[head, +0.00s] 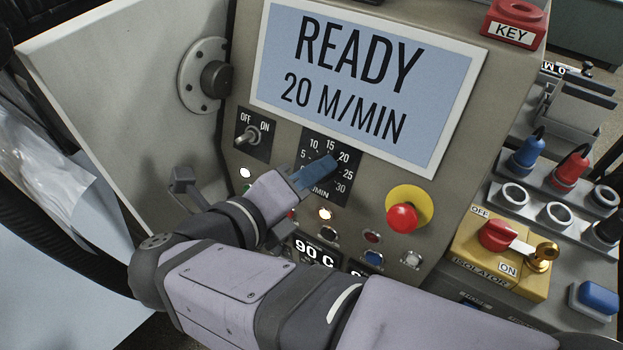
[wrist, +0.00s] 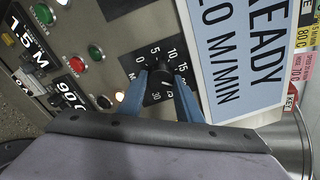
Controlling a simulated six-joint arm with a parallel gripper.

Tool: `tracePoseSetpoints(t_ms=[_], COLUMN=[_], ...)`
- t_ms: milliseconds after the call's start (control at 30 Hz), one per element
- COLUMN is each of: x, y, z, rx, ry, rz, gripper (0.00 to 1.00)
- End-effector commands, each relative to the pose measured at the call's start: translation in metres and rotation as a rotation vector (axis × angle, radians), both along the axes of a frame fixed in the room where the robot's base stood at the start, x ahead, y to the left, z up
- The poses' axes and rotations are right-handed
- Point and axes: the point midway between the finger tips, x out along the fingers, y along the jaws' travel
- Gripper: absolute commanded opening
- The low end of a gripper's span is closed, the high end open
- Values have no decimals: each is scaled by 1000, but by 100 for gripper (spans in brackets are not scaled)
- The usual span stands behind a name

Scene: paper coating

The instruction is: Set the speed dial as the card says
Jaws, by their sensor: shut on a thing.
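The speed dial (wrist: 158,88) is a dark knob on a black scale plate (head: 346,153) marked up to 30. My gripper (head: 322,168) has its blue fingers on either side of the knob, shut on it. They also show in the wrist view (wrist: 161,92). In the head view the fingers hide the knob. A pale pointer mark shows in the wrist view, but I cannot tell its exact number. The screen (head: 365,85) reads READY, 20 M/MIN. Yellow and pink printed labels (wrist: 301,40) stand at the right of the wrist view; their small print is mostly unclear.
An OFF/ON toggle (head: 252,135) is left of the scale plate. A red emergency button (head: 402,217) on yellow is at the right. Lit buttons and a 90 C readout (head: 314,250) lie below. A yellow isolator box (head: 488,262) stands at the far right.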

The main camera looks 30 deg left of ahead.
Motion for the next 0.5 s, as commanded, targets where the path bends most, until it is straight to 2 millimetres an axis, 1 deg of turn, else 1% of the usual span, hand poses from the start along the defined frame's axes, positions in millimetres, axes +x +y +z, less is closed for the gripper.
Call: tracePoseSetpoints(t_ms=[367,400,433,467,500], x=[0,0,0,0,0], y=[0,0,0,0,0], z=[0,0,0,0,0], rx=[3,3,3,3,3], ry=[0,0,0,0,0], rz=[-2,-2,-2,-2,-2], gripper=[9,39,46,50,50])
